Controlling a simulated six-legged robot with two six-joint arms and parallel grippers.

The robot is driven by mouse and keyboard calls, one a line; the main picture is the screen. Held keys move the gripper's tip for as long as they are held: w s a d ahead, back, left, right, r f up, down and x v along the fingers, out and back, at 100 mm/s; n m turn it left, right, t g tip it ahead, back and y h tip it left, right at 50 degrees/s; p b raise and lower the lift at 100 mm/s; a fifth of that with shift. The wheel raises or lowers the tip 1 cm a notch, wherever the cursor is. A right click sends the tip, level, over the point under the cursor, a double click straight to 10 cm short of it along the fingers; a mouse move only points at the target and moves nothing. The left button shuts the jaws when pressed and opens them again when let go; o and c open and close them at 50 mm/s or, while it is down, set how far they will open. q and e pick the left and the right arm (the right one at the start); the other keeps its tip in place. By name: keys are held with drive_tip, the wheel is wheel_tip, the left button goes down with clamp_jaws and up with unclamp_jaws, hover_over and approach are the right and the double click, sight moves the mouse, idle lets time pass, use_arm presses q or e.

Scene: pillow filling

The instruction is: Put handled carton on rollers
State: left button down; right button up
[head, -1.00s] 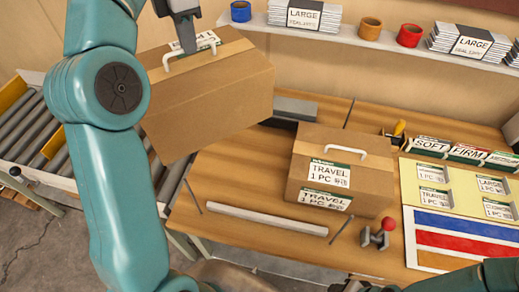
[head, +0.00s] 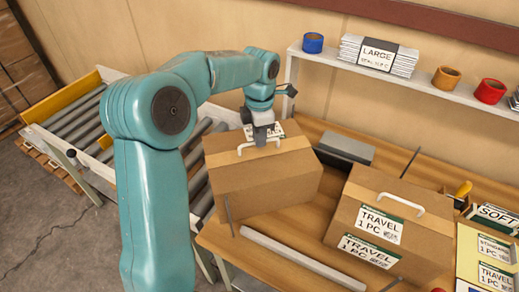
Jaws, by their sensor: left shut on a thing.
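A brown handled carton (head: 262,182) hangs from its white top handle at the left end of the wooden table. My left gripper (head: 262,138) is shut on that handle; its fingertips are partly hidden against the carton top. A second carton (head: 385,225) with a white handle and "TRAVEL 1 PC" labels stands on the table to the right. The rollers (head: 75,135) are a conveyor of grey rollers left of the table, partly hidden behind my left arm. My right gripper is not in view.
A grey bar (head: 298,260) lies along the table's front, with thin upright rods nearby. A grey block (head: 345,150) is behind the cartons. The shelf (head: 425,85) holds tape rolls and labelled stacks.

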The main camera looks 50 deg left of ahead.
sight(260, 151)
use_arm(q)
drive_tip(key=shift+w+a+f, duration=0.1)
drive_tip(key=shift+f, duration=2.6)
drive_tip(key=shift+f, duration=0.15)
drive_tip(key=c, duration=1.2)
unclamp_jaws()
